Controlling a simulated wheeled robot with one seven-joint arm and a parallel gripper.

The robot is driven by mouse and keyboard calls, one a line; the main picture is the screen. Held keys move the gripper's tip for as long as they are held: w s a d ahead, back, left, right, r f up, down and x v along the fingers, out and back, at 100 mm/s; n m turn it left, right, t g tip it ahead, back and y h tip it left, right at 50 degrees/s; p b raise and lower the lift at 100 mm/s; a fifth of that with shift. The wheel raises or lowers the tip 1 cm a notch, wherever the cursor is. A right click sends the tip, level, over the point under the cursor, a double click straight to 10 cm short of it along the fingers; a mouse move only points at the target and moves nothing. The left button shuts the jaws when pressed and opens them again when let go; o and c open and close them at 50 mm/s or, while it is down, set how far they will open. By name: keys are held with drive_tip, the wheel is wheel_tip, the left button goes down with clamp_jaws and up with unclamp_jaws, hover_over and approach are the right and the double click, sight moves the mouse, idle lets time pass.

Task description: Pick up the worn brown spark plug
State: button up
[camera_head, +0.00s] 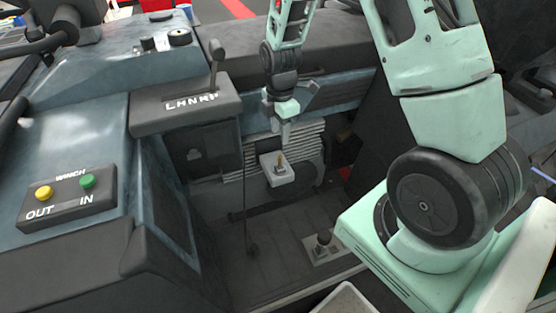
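A small upright brown piece (281,161), which looks like the worn spark plug, stands on a pale block (276,177) in the recess at the middle of the head view. It is too small to make out in detail. My gripper (285,142) points down just above it and seems apart from it. The fingers are small and seen nearly edge-on, so their opening cannot be told.
A gear selector box (185,106) with a lever juts out to the left. A winch panel (69,198) with yellow and green buttons lies further left. Ribbed grey machinery (312,140) stands behind the block.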

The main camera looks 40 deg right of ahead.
sight(280, 156)
wheel_tip(280, 156, down, 11)
drive_tip(key=shift+d+r, duration=0.1)
idle(0.4)
clamp_jaws()
